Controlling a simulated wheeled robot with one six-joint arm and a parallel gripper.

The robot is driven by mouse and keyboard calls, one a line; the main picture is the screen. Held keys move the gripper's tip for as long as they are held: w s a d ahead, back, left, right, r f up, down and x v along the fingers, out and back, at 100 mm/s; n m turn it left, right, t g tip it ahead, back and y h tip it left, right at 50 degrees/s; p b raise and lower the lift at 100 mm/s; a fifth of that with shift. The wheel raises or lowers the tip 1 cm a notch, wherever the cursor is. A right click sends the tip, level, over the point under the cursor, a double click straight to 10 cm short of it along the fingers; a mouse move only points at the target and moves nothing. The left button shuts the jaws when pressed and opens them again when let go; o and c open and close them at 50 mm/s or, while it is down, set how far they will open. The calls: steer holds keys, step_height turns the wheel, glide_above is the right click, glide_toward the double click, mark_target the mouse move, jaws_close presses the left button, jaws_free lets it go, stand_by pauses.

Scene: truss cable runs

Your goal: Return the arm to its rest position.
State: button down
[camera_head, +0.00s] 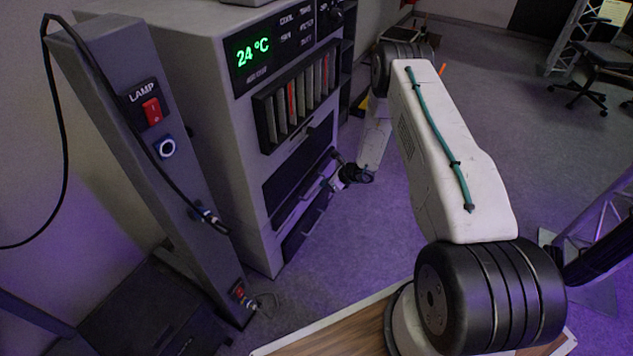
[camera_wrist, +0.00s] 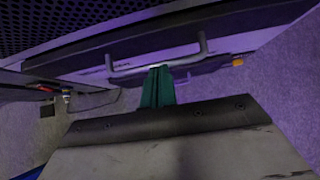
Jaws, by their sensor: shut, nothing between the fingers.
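My arm (camera_head: 450,150) is white with black ribbed joints and a teal cable along its upper link. It reaches away from me and bends down beside the grey cabinet (camera_head: 190,110). My gripper (camera_head: 337,184) is low in front of the cabinet's dark lower drawers. In the wrist view its green fingers (camera_wrist: 158,88) are together, with nothing seen between them. Their tips are close to a grey bar handle (camera_wrist: 190,62) on a drawer front. I cannot tell whether they touch the handle.
The cabinet has a 24 °C display (camera_head: 253,50) and a row of slots (camera_head: 297,95). A grey lamp post (camera_head: 155,170) with a red switch and hanging cable stands at the left. Truss legs (camera_head: 600,225) stand at the right. The purple-lit floor behind my arm has free room.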

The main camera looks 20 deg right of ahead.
steer(key=v, duration=0.9)
steer(key=s+a+r+n+g+y, duration=0.1)
steer(key=s+a+r+n+g, duration=0.3)
steer(key=r, duration=0.5)
steer(key=s+a+r+n+g+y, duration=0.1)
steer(key=s+a+r+n+y, duration=0.1)
steer(key=s+a+r+n, duration=0.55)
steer(key=s+a+r+n+g+y, duration=0.1)
steer(key=s+a+r+n+g, duration=0.25)
steer(key=r, duration=0.65)
steer(key=s+r+n+t+h, duration=0.2)
steer(key=s+r+n+h, duration=0.7)
steer(key=s+r, duration=1.5)
steer(key=s+n, duration=0.1)
steer(key=n, duration=0.3)
steer(key=shift+s+n+t, duration=0.25)
steer(key=shift+n+t, duration=0.1)
steer(key=shift+n, duration=0.05)
steer(key=shift+a, duration=0.15)
